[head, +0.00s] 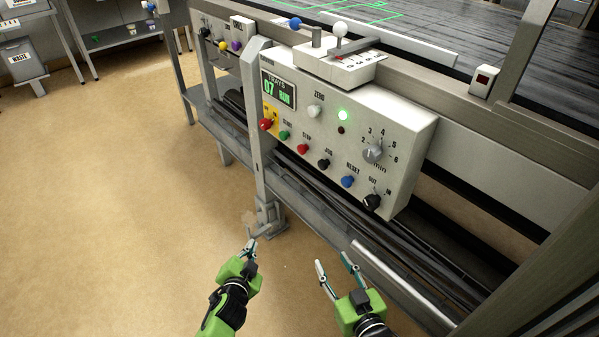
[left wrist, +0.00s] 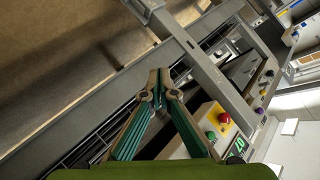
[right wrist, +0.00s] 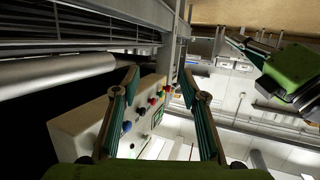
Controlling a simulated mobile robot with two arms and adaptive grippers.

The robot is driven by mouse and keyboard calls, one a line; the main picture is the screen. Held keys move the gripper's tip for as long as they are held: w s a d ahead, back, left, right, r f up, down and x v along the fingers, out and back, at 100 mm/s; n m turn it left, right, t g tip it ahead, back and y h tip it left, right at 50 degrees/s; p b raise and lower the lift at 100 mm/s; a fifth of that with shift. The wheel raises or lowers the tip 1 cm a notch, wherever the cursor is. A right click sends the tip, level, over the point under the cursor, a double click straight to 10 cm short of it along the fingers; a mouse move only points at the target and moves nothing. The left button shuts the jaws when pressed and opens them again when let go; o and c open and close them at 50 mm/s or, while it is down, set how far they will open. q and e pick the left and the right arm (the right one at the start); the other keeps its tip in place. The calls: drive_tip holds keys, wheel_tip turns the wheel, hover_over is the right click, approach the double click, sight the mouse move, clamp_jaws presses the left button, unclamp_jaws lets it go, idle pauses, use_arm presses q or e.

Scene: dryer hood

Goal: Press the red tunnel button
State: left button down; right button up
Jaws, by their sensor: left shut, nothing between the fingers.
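The white control panel (head: 400,135) on the machine's side carries a red mushroom button on a yellow plate (head: 265,124) and a red STOP button (head: 302,148). A small box with a red square (head: 483,78) sits on the rail to the right. No readable label says "tunnel". The red mushroom button also shows in the left wrist view (left wrist: 223,117). My left gripper (head: 250,245) is shut and empty, below and left of the panel. My right gripper (head: 333,260) is open and empty, below the panel; its spread fingers show in the right wrist view (right wrist: 158,80).
Green START (head: 284,135), black JOG (head: 323,164) and blue RESET (head: 347,181) buttons sit beside the red ones. A lever box (head: 340,67) stands above the panel. A steel leg (head: 257,150) rises at the panel's left end. The floor (head: 110,190) at left is clear.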

use_arm(q)
drive_tip(key=w+d+r+m+t+b, duration=0.1)
drive_tip(key=w+r+t+b, duration=0.1)
drive_tip(key=r, duration=0.5)
drive_tip(key=w+d+r+m+t+h+b, duration=0.1)
drive_tip(key=r+b, duration=0.3)
drive_tip(key=r, duration=0.4)
drive_tip(key=w+d+r+m+t+b, duration=0.1)
drive_tip(key=w+d+r+t+b, duration=0.2)
drive_tip(key=r, duration=0.4)
drive_tip(key=shift+w+d+r+m+t+h, duration=0.15)
drive_tip(key=shift+w+r+m+t+h, duration=0.2)
drive_tip(key=shift+t, duration=0.25)
use_arm(e)
drive_tip(key=s+r+t+y, duration=0.1)
drive_tip(key=r+t, duration=0.3)
drive_tip(key=r, duration=0.8)
drive_tip(key=s+r+t+y, duration=0.1)
drive_tip(key=s+r+t, duration=0.2)
drive_tip(key=r, duration=0.9)
drive_tip(key=shift+s+r+t, duration=0.25)
drive_tip(key=shift+t, duration=0.15)
use_arm(q)
drive_tip(key=shift+w+d+b, duration=0.1)
drive_tip(key=shift+b, duration=0.2)
use_arm(e)
drive_tip(key=shift+y, duration=0.3)
